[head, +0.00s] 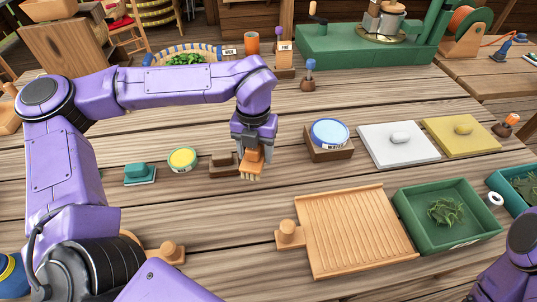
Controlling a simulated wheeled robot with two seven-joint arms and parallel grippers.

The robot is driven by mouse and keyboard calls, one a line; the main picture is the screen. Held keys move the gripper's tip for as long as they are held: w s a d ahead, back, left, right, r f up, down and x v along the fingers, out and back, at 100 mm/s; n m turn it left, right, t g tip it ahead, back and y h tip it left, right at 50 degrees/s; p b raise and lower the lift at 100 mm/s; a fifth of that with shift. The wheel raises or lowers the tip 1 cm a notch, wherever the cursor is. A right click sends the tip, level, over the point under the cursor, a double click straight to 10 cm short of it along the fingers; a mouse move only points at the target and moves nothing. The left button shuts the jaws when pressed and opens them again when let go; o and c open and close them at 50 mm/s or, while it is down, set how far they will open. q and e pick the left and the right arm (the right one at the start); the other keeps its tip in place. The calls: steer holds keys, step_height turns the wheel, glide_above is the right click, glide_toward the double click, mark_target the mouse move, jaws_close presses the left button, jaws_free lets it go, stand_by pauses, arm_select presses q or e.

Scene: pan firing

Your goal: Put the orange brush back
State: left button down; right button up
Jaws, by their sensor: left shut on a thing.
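My left gripper (254,144) points down over the middle of the table, shut on the orange brush (252,161). The brush is upright, with its pale bristles facing down. I cannot tell whether the bristles touch the table. A small dark brown block (223,164), possibly a stand, sits just left of the brush, and the gripper partly overlaps its right side. Part of my right arm shows at the lower right corner, but its gripper is out of the frame.
A ribbed wooden board (356,230) and a green tray (450,240) with leaves lie nearer right.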

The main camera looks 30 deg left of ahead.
arm_select(q)
steer(key=n, duration=0.1)
steer(key=s+n, duration=0.1)
steer(key=n, duration=0.2)
steer(key=shift+s+a+r, duration=0.25)
steer(key=shift+a+r, duration=0.1)
steer(key=shift+a+n, duration=0.1)
steer(key=shift+n, duration=0.4)
steer(key=shift+w+f, duration=0.1)
steer(key=shift+w, duration=0.3)
steer(key=w+f+p, duration=0.1)
steer(key=w+f, duration=0.3)
steer(key=w+a+f+p, duration=0.1)
steer(key=w+f+p, duration=0.1)
steer(key=w+f, duration=0.2)
steer(key=w+a+f+p, duration=0.1)
steer(key=w+f+p, duration=0.1)
steer(key=w, duration=0.3)
steer(key=shift+w+a+f, duration=0.1)
steer(key=shift+a+f, duration=0.05)
steer(key=shift+f, duration=0.3)
steer(key=shift+w+a+f, duration=0.1)
steer(key=shift+f, duration=0.7)
arm_select(e)
steer(key=r, duration=0.5)
steer(key=shift+s+r, duration=0.15)
steer(key=shift+s, duration=0.05)
arm_select(q)
steer(key=shift+f, duration=0.1)
